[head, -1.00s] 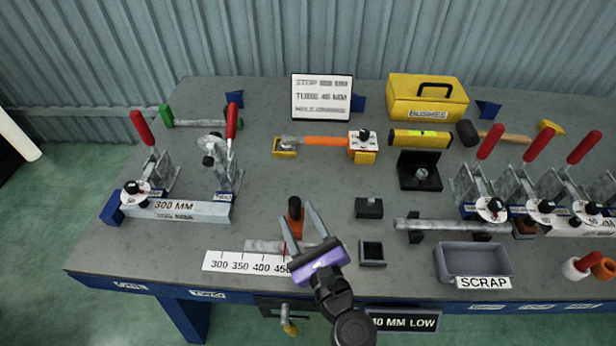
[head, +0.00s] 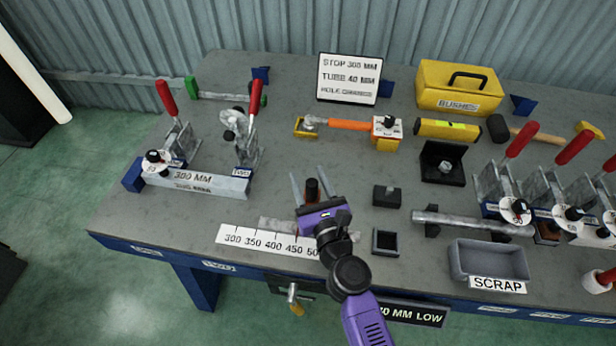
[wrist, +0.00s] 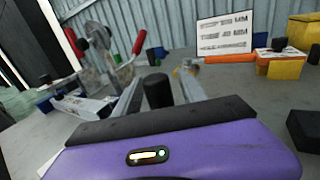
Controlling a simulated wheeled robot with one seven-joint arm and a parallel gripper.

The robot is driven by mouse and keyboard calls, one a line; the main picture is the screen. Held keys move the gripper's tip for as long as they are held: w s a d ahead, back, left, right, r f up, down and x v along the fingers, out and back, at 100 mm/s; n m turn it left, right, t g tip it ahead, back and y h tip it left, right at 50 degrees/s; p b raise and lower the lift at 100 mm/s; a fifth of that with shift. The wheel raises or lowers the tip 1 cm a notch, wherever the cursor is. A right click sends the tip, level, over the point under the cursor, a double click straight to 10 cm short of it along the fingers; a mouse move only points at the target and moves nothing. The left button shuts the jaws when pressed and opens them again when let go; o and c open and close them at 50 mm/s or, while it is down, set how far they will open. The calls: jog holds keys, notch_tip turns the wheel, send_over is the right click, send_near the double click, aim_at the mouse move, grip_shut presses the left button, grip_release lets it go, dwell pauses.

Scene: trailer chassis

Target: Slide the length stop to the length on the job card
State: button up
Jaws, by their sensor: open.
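The job card (head: 348,79) stands at the back of the bench and reads stop 300 mm, tube 40 mm; its bottom line is unclear. The length stop (head: 312,189) is an upright dark-topped, orange-brown post behind the right part of the white scale (head: 265,243), which is marked from 300 at left to 500. My gripper (head: 309,177) is open, its fingers on either side of the post. The wrist view shows the post's black top (wrist: 158,90) between the fingers; contact cannot be told. My gripper hides the stop's base.
A 300 mm block (head: 196,184) with red-handled clamps stands at left. A small black open box (head: 385,241), a grey tube (head: 470,222) and the scrap tray (head: 490,262) lie to the right. Bench surface left of the post is mostly clear.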

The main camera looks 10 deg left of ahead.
jog(key=shift+w+a, duration=0.1)
jog(key=shift+w, duration=0.15)
grip_shut()
dwell(1.4)
